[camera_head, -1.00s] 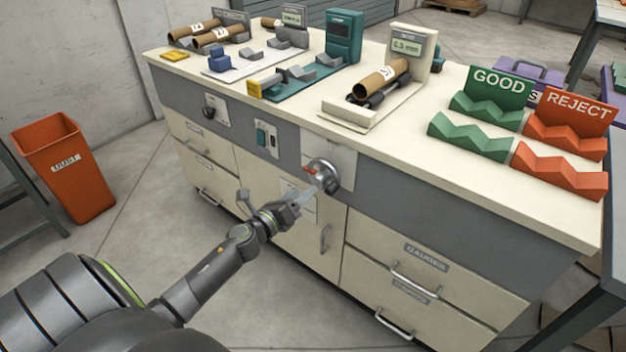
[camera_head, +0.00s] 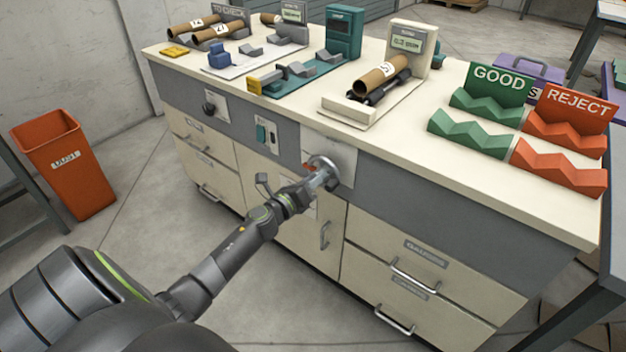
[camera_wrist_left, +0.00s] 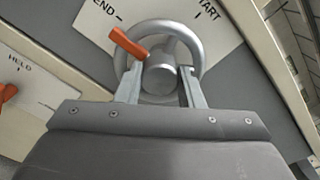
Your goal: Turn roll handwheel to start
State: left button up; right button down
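The roll handwheel (camera_head: 324,172) is a silver ring with a central hub on a pale plate on the grey front panel of the bench. In the left wrist view the handwheel (camera_wrist_left: 187,38) has an orange pointer (camera_wrist_left: 127,43) sticking out to the upper left, a little below the END mark. START is printed at the upper right of the plate (camera_wrist_left: 160,10). My left gripper (camera_head: 319,178) is at the wheel. In the left wrist view its two fingers (camera_wrist_left: 160,78) stand apart on either side of the hub; whether they touch it I cannot tell. My right gripper is out of view.
A second plate marked HELD (camera_wrist_left: 35,85) lies left of the wheel. A switch box (camera_head: 264,135) and a black knob (camera_head: 209,107) are further left on the panel. Drawer handles (camera_head: 414,273) stick out below. The bench top holds gauges, cardboard tubes and GOOD (camera_head: 470,133) and REJECT (camera_head: 560,170) racks.

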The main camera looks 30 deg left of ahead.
pick_arm(q)
jog(key=shift+c, duration=1.3)
jog(key=shift+n, duration=0.3)
